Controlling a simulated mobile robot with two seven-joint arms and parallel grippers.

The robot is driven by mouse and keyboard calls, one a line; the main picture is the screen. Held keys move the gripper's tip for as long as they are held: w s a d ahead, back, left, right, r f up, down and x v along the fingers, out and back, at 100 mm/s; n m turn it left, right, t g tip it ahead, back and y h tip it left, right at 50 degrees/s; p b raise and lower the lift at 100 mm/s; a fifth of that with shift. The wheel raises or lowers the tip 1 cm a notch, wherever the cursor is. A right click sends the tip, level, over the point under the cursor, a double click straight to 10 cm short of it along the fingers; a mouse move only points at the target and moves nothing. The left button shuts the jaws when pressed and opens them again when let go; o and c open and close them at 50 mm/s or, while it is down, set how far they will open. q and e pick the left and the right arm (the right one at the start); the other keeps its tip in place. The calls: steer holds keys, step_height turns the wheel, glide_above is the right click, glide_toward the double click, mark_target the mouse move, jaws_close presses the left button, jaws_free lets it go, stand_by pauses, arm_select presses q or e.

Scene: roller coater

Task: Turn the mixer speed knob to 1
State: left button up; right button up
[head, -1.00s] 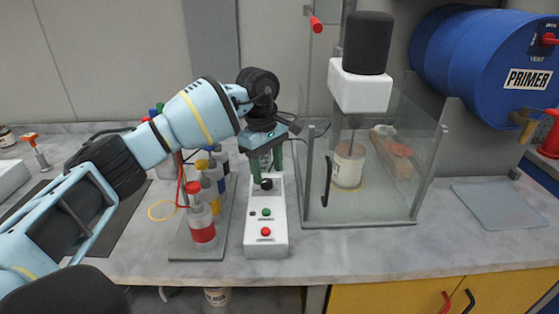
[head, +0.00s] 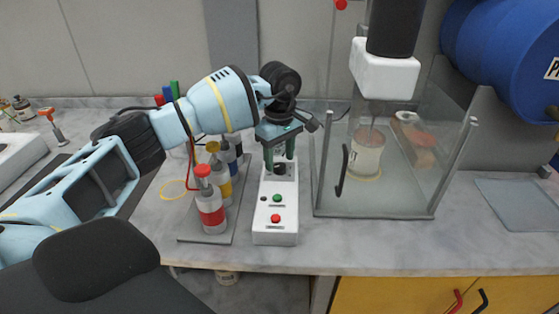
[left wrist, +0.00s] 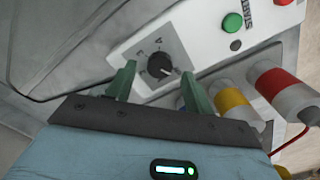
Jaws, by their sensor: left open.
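The black speed knob (head: 280,169) sits near the back end of a white control box (head: 275,237) on the bench. In the left wrist view the knob (left wrist: 159,66) shows on its dial, with small marks that I cannot read surely. My left gripper (head: 279,157) points down over the knob with its green fingers apart. In the left wrist view the open fingers (left wrist: 158,73) stand to either side of the knob, with nothing clearly held. I cannot tell whether they touch it. The mixer (head: 385,68) stands to the right, above a container (head: 367,155). My right gripper is not in view.
The control box also has a green button (head: 277,198) and a red button (head: 275,218). Several bottles stand on a grey tray (head: 205,239) close on its left. A clear-walled enclosure (head: 420,165) is close on its right. A blue drum (head: 500,60) is at the far right.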

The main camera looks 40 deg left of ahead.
arm_select(q)
steer(key=shift+f, duration=0.95)
steer(key=c, duration=1)
